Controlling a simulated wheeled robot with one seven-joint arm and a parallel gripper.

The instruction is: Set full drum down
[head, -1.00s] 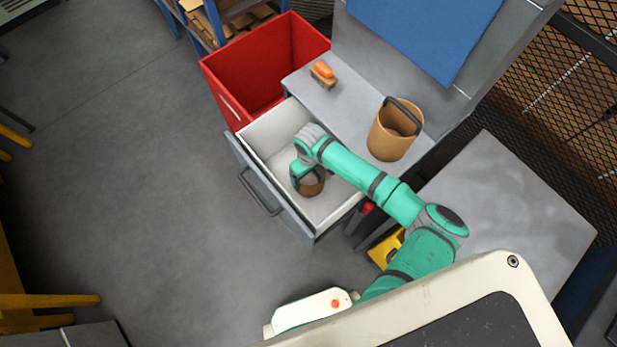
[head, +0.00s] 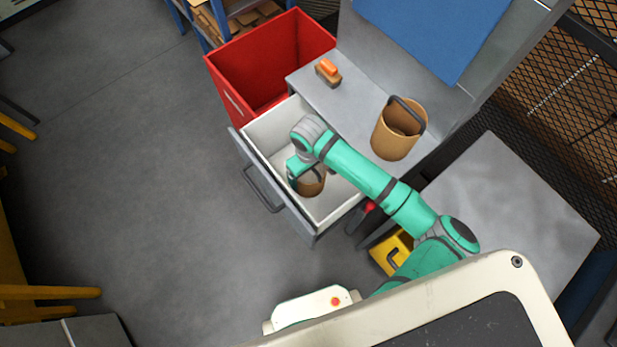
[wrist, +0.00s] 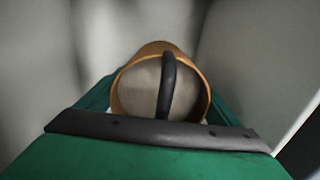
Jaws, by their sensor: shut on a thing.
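A tan drum (head: 313,184) with a dark handle is inside the open drawer (head: 338,208), near its front wall. My gripper (head: 296,169) reaches down into the drawer and is shut on this drum, mostly hidden by the arm. In the wrist view the drum (wrist: 140,92) shows its round tan rim, a black arched handle and a grey surface within the rim. I cannot tell whether that is contents or the inside. Whether its base touches the drawer floor is hidden. A second, larger tan drum (head: 393,140) with a dark handle stands upright on the counter.
A grey counter (head: 350,108) runs behind the drawer, with an orange-topped brush (head: 328,72) on it. A red bin (head: 225,80) stands at the drawer's far side. A grey table (head: 510,190) is at the right. The drawer walls closely surround my gripper. Open floor lies left.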

